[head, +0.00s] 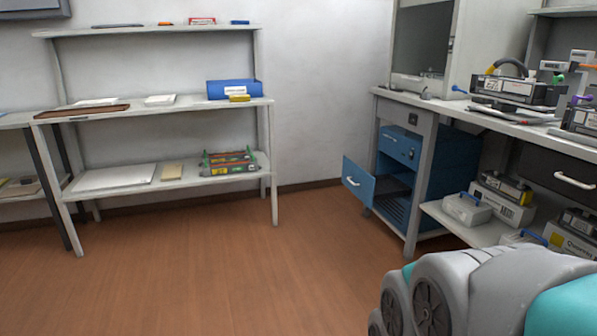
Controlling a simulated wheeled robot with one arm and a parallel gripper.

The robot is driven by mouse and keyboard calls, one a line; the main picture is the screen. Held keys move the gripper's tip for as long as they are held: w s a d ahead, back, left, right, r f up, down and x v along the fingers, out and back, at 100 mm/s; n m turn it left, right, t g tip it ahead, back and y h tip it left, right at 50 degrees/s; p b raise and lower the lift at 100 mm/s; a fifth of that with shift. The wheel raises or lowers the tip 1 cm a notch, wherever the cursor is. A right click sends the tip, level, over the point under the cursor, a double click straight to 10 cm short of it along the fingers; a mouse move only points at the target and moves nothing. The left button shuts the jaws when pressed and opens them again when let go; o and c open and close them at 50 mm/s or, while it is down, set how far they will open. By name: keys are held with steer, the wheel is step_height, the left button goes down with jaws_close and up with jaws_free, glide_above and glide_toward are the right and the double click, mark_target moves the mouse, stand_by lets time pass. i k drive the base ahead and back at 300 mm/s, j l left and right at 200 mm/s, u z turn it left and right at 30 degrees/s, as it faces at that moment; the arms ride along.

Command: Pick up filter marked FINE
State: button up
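I cannot make out the word FINE on anything in the head view, so I cannot tell which thing is the filter. A blue box (231,89) with a small white label lies on the middle shelf at the left. Several green, red and yellow units (229,163) lie on the lower shelf. Cartridge-like devices stand at the right, including a black and grey unit (507,90) on the bench and a yellow-marked one (505,188) below. My gripper is out of view; a grey and teal part of my arm shows at the lower right.
A white shelf rack (155,104) stands against the wall at the left.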

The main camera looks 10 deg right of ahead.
mark_target(464, 207)
steer(key=i, duration=2.15)
steer(key=i+z, duration=0.2)
steer(key=i, duration=0.35)
steer(key=i+j+z, duration=0.15)
steer(key=i, duration=0.4)
steer(key=i+j+z, duration=0.2)
steer(key=i, duration=0.35)
steer(key=j+z, duration=0.1)
steer(key=z, duration=3.1)
